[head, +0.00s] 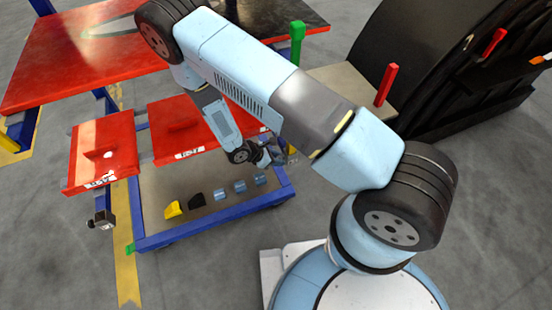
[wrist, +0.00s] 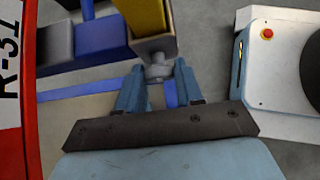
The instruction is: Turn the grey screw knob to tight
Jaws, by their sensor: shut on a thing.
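The grey screw knob (wrist: 158,72) shows in the wrist view, below a grey-brown block with a yellow part (wrist: 145,18). My gripper (wrist: 160,82) has one blue finger on each side of the knob and is shut on it. In the head view my gripper (head: 277,155) is small, at the right side of the blue cart frame (head: 215,218). The knob cannot be made out there. How tight it is cannot be told.
Red panels (head: 103,152) lie on the cart. A yellow block (head: 174,209), a black block (head: 196,200) and several blue-grey blocks sit on its lower shelf. A grey clamp (head: 102,220) is at the left corner. A black curved shell (head: 450,60) stands at right.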

